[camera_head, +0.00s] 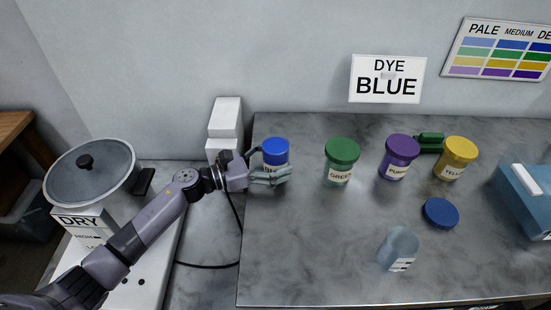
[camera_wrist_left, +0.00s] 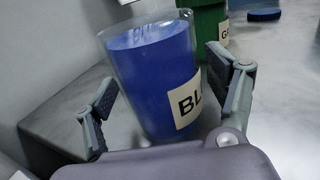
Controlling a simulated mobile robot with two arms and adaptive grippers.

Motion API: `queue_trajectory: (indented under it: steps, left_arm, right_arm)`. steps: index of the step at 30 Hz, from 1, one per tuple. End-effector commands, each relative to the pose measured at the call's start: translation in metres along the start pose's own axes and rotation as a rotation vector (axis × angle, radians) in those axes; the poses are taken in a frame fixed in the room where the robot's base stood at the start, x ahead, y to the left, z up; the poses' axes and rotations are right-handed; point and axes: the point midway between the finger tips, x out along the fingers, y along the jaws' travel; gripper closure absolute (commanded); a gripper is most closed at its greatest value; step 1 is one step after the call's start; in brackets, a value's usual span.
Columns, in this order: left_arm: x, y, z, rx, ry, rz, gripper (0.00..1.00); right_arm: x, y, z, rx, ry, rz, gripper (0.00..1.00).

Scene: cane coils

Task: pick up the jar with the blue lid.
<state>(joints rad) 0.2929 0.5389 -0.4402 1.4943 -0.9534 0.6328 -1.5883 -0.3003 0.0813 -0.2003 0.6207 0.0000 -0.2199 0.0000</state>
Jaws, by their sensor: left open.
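In the left wrist view the jar (camera_wrist_left: 155,75) shows blue through clear walls, with a white label partly reading "BL". It sits between the spread fingers of the left gripper (camera_wrist_left: 163,70), with a gap visible on each side. My right gripper is not in view.
Green (camera_head: 342,152), purple (camera_head: 401,148) and yellow (camera_head: 459,150) lidded jars stand to the right. A loose blue lid (camera_head: 440,213) and a clear vessel (camera_head: 398,248) lie in front. A blue box (camera_head: 525,205) is at far right. The front-left worktop is clear.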

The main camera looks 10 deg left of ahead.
Motion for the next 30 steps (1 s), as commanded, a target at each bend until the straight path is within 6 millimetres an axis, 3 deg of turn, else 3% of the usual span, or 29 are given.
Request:
queue_trajectory:
  steps: [30]
  left_arm:
    - [-0.0006,-0.0001,-0.0002,0.000,0.000,0.000,0.85]
  right_arm:
    - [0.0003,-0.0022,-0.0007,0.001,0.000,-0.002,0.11]
